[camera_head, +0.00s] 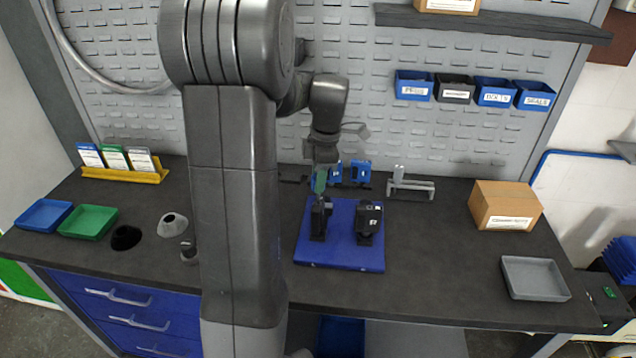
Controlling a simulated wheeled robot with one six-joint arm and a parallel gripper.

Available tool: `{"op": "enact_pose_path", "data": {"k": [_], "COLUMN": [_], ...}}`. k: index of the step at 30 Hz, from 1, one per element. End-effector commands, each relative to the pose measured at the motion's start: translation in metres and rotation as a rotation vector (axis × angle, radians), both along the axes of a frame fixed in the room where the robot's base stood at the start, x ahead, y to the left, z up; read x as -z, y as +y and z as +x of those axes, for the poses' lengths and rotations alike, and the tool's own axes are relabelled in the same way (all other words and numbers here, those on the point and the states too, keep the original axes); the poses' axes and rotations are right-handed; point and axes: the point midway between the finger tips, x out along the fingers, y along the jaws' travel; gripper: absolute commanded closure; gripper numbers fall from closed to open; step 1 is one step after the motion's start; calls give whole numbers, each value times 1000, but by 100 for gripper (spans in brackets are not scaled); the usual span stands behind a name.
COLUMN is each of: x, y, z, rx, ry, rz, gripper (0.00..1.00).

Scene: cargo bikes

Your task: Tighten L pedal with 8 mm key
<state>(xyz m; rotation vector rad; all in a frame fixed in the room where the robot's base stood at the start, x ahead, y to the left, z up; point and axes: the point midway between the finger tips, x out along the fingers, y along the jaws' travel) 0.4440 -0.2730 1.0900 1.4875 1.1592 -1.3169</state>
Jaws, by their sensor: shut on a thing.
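A blue board (340,258) lies on the dark bench and carries two black pedals. The left pedal (318,222) stands below my gripper; the right pedal (368,222) has a small white mark. My gripper (320,170) points down above the left pedal, shut on a slim green-handled tool, seemingly the 8 mm key (320,183). The tool's lower end reaches the top of the left pedal; whether it is seated there is too small to tell.
Small blue holders (360,171) and a grey metal bracket (411,187) stand behind the board. A cardboard box (505,206) and a grey tray (534,278) are to the right. Blue (44,215) and green (88,222) trays and a grey cone (172,225) are left. My arm hides the bench's middle left.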

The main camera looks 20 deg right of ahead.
Motion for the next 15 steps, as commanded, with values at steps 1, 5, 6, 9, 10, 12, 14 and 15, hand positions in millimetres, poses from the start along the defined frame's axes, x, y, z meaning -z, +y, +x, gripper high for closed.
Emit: {"op": "enact_pose_path", "data": {"k": [1, 5, 6, 9, 10, 12, 14, 15], "x": [4, 4, 4, 3, 3, 3, 3, 3], "y": [1, 1, 1, 1, 1, 1, 1, 1], "z": [-2, -2, -2, -1, -1, -1, -1, -1], "rx": [1, -37, -72, -186, -223, -308, -381, -424], "ry": [8, 9, 8, 7, 8, 8, 8, 9], "rz": [5, 5, 5, 6, 6, 7, 7, 7], "gripper": [100, 100, 100, 100, 100, 100, 100, 100]}}
